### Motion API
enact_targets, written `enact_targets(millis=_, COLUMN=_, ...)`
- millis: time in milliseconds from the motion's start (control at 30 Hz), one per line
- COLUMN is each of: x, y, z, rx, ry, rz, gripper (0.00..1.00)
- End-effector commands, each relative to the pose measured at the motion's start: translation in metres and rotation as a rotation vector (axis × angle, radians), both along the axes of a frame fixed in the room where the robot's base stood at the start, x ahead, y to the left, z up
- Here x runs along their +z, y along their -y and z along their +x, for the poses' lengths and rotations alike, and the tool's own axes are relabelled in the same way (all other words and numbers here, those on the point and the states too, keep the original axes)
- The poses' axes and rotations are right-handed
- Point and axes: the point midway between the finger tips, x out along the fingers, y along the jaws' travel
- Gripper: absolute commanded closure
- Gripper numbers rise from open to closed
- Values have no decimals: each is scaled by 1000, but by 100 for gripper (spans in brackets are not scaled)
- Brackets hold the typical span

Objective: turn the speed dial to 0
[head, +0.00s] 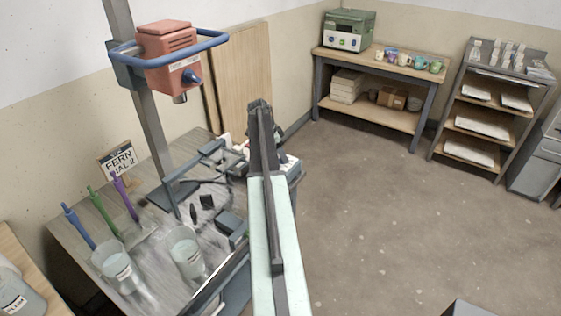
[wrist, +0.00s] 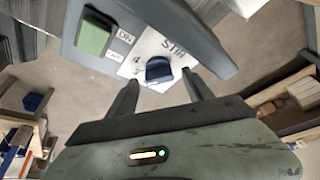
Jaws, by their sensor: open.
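The blue dial (wrist: 158,70) sits on a white plate marked STIR, with a 4 legible at its left, in the wrist view. Its exact pointer setting is too small to read. My gripper (wrist: 160,78) is open, one finger on each side of this dial; I cannot tell whether either finger touches it. In the head view my arm hides most of the panel. A red stirrer head (head: 168,55) on a tall grey post carries another blue knob (head: 192,77) in the head view.
Clear buckets (head: 187,254) and coloured-handled tools stand on the workbench at left. The floor (head: 400,220) at right is clear. A wooden bench (head: 385,62) stands at the back.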

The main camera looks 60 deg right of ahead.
Motion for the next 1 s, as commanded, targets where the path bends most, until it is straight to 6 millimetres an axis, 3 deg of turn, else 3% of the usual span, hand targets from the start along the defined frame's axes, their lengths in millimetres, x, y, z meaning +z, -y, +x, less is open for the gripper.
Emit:
enact_targets(millis=233, x=-2, y=1, z=0, rx=1, ry=0, rz=0, gripper=40)
enact_targets(millis=267, x=-2, y=0, z=0, rx=1, ry=0, rz=0, gripper=46)
enact_targets(millis=467, x=-1, y=0, z=0, rx=1, ry=0, rz=0, gripper=100)
enact_targets(millis=500, x=-2, y=-7, z=3, rx=7, ry=0, rz=0, gripper=100)
enact_targets(millis=767, x=-2, y=-3, z=1, rx=37, ry=0, rz=2, gripper=100)
enact_targets(millis=1000, x=-2, y=-4, z=0, rx=171, ry=1, rz=2, gripper=100)
